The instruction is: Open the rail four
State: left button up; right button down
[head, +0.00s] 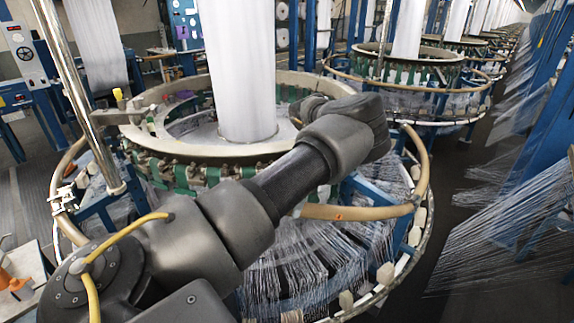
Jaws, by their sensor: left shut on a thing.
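The circular loom (375,280) stands in front of me, with a tan curved rail (425,165) around its outside. At the right front, a tan rail section (365,212) with a small orange mark runs along the loom, and its left end is behind my arm. My left arm crosses from the lower left over the loom. My left gripper (308,108) is beyond my wrist, near the loom's inner ring. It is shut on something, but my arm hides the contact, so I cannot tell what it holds. My right gripper is not in view.
A white fabric column (239,65) rises from the loom's middle. A shiny metal pole (85,100) stands at the left. More looms (408,85) line up behind. Blue frames with white threads (515,220) stand right, across a dark aisle floor. A small table (25,270) is lower left.

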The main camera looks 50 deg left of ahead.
pick_arm(q)
jog(key=shift+g, duration=0.3)
jog(key=v, duration=0.5)
jog(key=shift+d+f, duration=0.1)
jog(key=o, duration=1.4)
jog(key=shift+v, duration=3.8)
